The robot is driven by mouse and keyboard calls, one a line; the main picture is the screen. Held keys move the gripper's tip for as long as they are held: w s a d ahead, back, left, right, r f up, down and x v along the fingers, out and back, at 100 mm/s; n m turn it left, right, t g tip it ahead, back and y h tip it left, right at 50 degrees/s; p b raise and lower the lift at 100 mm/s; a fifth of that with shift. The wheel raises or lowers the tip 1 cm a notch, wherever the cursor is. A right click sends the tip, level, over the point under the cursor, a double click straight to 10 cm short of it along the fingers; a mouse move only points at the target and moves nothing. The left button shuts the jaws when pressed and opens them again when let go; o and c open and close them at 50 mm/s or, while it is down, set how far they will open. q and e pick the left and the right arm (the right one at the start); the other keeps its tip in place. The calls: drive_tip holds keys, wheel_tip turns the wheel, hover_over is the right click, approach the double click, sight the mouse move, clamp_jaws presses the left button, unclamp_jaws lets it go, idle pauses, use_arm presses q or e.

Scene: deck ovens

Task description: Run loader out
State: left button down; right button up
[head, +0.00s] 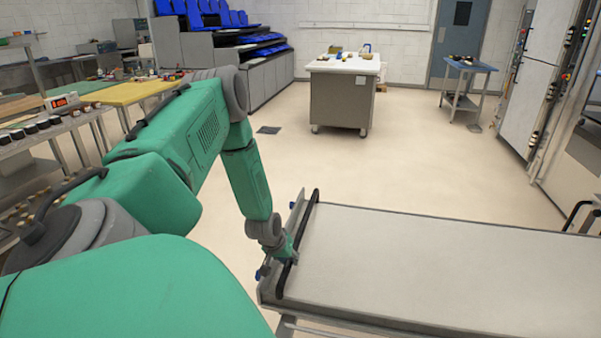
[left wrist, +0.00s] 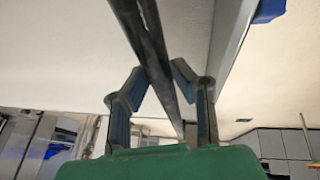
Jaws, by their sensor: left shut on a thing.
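The loader (head: 430,265) is a long flat pale board in a metal frame, at the lower right of the head view. A black handle bar (head: 300,235) runs along its left end. My left gripper (head: 289,258) is at this bar and shut on it. In the left wrist view the two fingers of my left gripper (left wrist: 158,85) close from both sides on the dark bar (left wrist: 150,40). The far right end of the loader is cut off by the picture edge. My right gripper is not in view.
A wheeled worktable (head: 344,95) stands at the back, with a small blue-topped table (head: 466,75) to its right. Tall oven fronts (head: 535,85) stand at the right. Benches with goods (head: 60,125) line the left. The pale floor (head: 400,165) between is clear.

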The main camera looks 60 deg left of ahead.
use_arm(q)
drive_tip(key=shift+s+a, duration=0.5)
drive_tip(key=shift+a, duration=0.35)
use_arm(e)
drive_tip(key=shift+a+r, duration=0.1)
use_arm(q)
drive_tip(key=c, duration=1.4)
unclamp_jaws()
drive_tip(key=shift+o, duration=0.2)
drive_tip(key=shift+s+a+f, duration=0.1)
drive_tip(key=shift+a+f, duration=0.05)
drive_tip(key=shift+d+r, duration=0.25)
drive_tip(key=shift+r, duration=0.3)
drive_tip(key=v, duration=1.1)
drive_tip(key=shift+s+a, duration=0.2)
drive_tip(key=shift+s, duration=0.05)
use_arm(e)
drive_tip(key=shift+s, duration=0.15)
use_arm(q)
drive_tip(key=shift+a+f, duration=0.2)
drive_tip(key=shift+f, duration=0.05)
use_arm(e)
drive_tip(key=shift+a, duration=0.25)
